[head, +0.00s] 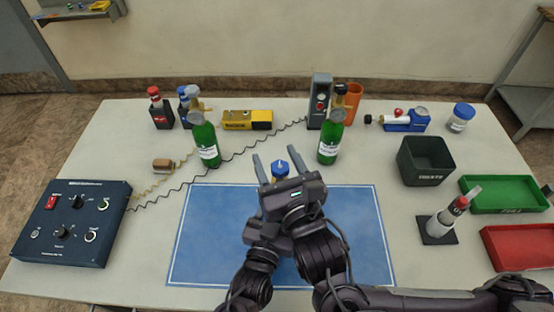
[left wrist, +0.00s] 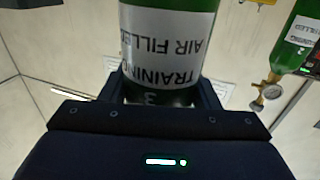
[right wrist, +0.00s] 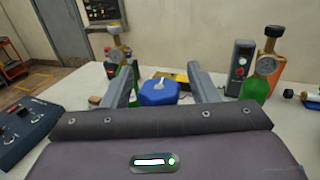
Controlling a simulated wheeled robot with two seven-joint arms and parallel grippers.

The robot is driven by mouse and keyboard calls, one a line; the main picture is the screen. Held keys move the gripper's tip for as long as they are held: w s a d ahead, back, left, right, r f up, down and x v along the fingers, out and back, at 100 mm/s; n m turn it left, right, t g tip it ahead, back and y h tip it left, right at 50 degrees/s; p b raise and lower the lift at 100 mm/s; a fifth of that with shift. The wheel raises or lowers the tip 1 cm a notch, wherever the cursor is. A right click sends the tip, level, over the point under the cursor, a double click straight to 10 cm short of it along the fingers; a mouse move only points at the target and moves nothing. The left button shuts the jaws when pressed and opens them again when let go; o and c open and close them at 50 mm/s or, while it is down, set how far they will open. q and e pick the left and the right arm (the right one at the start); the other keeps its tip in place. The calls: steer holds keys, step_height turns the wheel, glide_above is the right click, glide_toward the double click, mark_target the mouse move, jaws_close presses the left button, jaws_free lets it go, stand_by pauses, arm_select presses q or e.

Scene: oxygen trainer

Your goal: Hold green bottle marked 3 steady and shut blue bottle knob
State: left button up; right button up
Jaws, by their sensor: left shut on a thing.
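The green bottle marked 3 (left wrist: 168,45) fills the middle of the left wrist view, its white label upside down. My left gripper (left wrist: 160,88) is shut around its body. In the head view the bottle's body and the left fingers are hidden under my right gripper. The blue knob (head: 280,169) shows between the right gripper's (head: 283,157) two fingers. In the right wrist view the knob (right wrist: 158,92) is a faceted blue cap with a small white mark, between the open fingers. Gaps show beside it, so I see no clear contact.
Two other green bottles with gauges stand behind, left (head: 206,140) and right (head: 328,145). A dark control box (head: 75,225) with coiled cords is at left. A dark bin (head: 425,160), a green tray (head: 500,207) and a red tray (head: 515,250) are at right. The blue mat (head: 350,240) is mostly bare.

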steer(key=shift+n+y, duration=0.3)
steer(key=shift+y, duration=0.2)
